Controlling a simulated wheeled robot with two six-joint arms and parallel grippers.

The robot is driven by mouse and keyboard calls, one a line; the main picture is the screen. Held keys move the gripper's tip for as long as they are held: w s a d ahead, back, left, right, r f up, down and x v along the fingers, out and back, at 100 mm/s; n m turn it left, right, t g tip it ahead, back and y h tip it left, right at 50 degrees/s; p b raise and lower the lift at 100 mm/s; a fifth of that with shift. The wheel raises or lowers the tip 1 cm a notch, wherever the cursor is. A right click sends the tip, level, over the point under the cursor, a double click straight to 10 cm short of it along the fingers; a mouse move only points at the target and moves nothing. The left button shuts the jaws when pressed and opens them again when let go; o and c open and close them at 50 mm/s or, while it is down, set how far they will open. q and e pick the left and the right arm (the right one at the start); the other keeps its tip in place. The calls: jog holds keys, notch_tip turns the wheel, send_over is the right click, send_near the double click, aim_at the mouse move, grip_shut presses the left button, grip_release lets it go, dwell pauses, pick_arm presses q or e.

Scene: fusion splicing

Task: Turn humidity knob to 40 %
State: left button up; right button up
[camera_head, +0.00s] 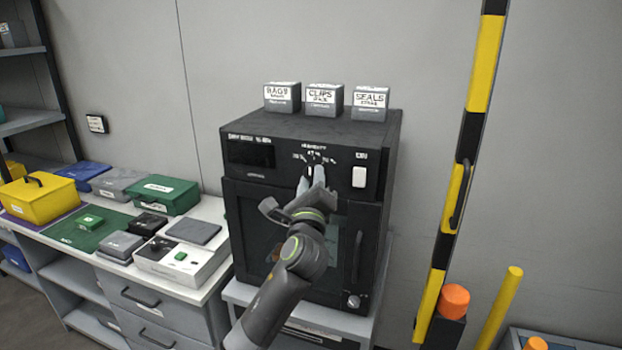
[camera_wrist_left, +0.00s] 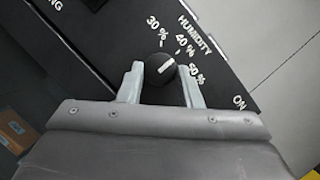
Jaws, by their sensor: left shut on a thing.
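The humidity knob (camera_wrist_left: 158,72) is a round black dial with a white pointer line, on the black front panel of the cabinet (camera_head: 290,135). The labels 30 %, 40 % and 50 % stand in an arc around it in the left wrist view. The pointer slants up and right, roughly towards the 40 % mark; I cannot tell whether it lines up exactly. My left gripper (camera_head: 314,180) is shut on the knob, with one pale finger on each side in the left wrist view (camera_wrist_left: 160,82). In the head view the fingers hide most of the knob. My right gripper is not in view.
A white ON switch (camera_head: 359,177) sits right of the knob. The cabinet's door handle (camera_head: 357,255) is below it. Three labelled boxes (camera_head: 325,100) stand on top. A bench with cases, including a green one (camera_head: 165,194), is at the left. A yellow-black post (camera_head: 460,180) stands right.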

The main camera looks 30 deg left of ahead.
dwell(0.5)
pick_arm(q)
jog(key=o, duration=1)
jog(key=shift+b+v, duration=2.25)
jog(key=shift+v, duration=6.45)
jog(key=shift+w+d, duration=0.1)
jog(key=shift+d, duration=0.05)
